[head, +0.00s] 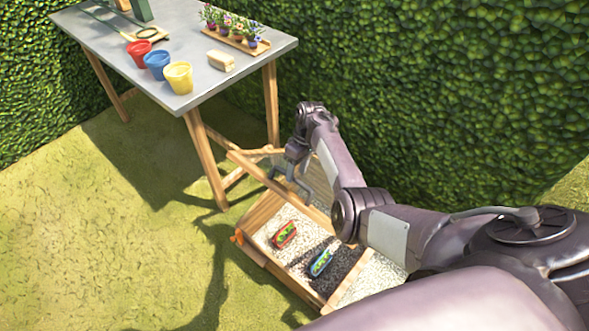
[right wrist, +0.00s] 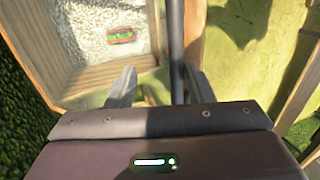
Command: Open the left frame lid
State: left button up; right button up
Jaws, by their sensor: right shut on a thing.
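The wooden cold frame (head: 262,262) stands on the grass below the table. Its left lid, a wood-edged pane (head: 247,168), is tilted up above the back of the frame, and the bed beneath shows uncovered. My right gripper (head: 290,172) is at this lid and shut on it, seemingly at a dark bar (right wrist: 175,40) seen in the right wrist view; the exact contact is unclear. A red planter (head: 284,235) lies on pale gravel, and a blue planter (head: 321,262) lies on or beside dark soil. My left gripper is out of view.
A grey table (head: 190,93) stands behind at the left, with red (head: 139,53), blue (head: 157,65) and yellow (head: 178,78) pots and a tray of flowers (head: 236,41). Its legs stand close to the lid. A hedge (head: 430,90) rises behind. Grass at the left is clear.

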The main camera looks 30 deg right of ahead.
jog(key=shift+s+d+r, duration=0.1)
jog(key=shift+s, duration=0.05)
jog(key=shift+r, duration=0.1)
dwell(0.7)
jog(key=v, duration=0.7)
jog(key=shift+r+p, duration=0.35)
jog(key=shift+r, duration=0.1)
